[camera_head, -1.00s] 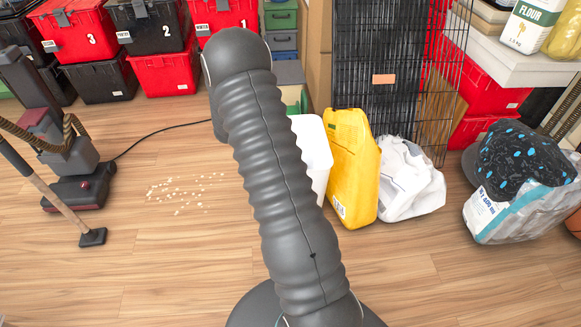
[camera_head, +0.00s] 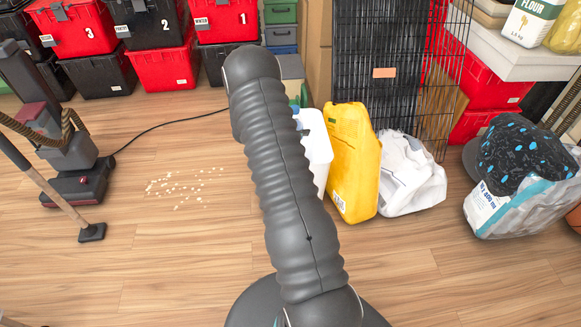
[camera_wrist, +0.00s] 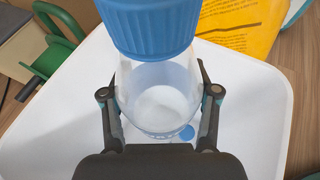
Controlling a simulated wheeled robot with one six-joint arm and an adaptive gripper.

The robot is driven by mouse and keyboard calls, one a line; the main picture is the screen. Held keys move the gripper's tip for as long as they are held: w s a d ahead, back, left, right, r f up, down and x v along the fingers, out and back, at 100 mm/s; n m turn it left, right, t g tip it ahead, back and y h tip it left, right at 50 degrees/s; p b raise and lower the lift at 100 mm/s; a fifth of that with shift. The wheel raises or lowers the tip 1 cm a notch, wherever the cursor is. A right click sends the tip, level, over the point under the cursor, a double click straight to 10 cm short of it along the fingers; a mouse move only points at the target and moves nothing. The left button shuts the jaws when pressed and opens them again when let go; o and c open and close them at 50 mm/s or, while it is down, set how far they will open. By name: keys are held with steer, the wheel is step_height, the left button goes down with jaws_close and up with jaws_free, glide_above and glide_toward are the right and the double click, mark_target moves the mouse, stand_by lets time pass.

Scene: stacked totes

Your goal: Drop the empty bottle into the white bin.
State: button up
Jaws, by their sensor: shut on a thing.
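A clear bottle with a ribbed blue cap (camera_wrist: 150,25) is between the fingers of my gripper (camera_wrist: 160,100) in the wrist view. The gripper is shut on the bottle's clear body, one finger on each side. The white bin (camera_wrist: 258,110) lies below the bottle in that view, its pale interior spreading around it. In the head view the white bin (camera_head: 318,150) stands on the floor, partly hidden behind my arm.
Stacked red and black totes (camera_head: 165,72) line the back. Crumbs (camera_head: 178,187) lie on the floor at left, where much floor is clear.

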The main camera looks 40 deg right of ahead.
steer(key=shift+f, duration=0.35)
steer(key=o, duration=1)
steer(key=shift+a, duration=0.1)
steer(key=v, duration=1.1)
steer(key=shift+a+r, duration=0.15)
steer(key=shift+a, duration=0.25)
